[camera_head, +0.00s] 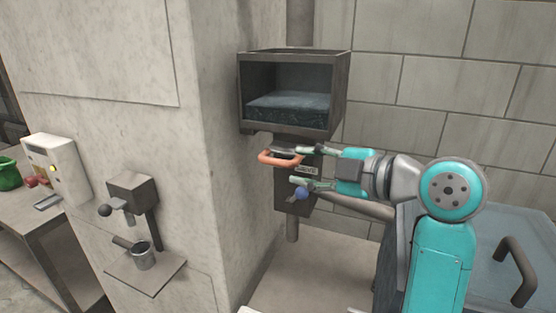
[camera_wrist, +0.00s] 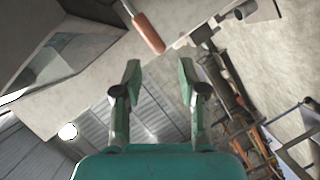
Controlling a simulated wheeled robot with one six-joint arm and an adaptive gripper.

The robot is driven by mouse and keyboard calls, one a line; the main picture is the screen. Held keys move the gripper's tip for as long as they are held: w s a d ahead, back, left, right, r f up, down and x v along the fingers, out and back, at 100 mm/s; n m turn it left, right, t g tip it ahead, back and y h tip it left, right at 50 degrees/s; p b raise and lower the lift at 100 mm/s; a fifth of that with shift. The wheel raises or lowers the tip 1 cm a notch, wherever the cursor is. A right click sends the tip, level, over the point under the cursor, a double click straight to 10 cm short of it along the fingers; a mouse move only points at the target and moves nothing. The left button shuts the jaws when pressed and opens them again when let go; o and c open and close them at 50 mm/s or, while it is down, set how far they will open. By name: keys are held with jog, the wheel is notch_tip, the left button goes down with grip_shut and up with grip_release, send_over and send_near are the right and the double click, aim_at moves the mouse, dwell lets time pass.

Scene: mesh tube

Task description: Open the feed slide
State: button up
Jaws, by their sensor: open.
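The feed slide's orange-red handle (camera_head: 279,158) sticks out below the hopper (camera_head: 342,95), a dark open-fronted box with dark granular feed inside. My gripper (camera_head: 284,166) is open and reaches in from the right. In the wrist view the handle (camera_wrist: 148,34) lies beyond the spread fingertips of my gripper (camera_wrist: 159,76). Nothing is between the fingers there. I cannot tell whether a finger touches the handle. The slide plate is mostly hidden.
A concrete pillar (camera_head: 225,180) stands left of the hopper. On it is a dark wall device (camera_head: 132,192) with a ball knob, above a shelf with a metal cup (camera_head: 143,257). A lidded bin (camera_head: 480,255) with a bar handle stands at lower right.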

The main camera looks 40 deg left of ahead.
aim_at(283, 164)
jog(key=x, duration=0.7)
jog(key=shift+a+f, duration=0.1)
jog(key=shift+a, duration=0.3)
grip_shut()
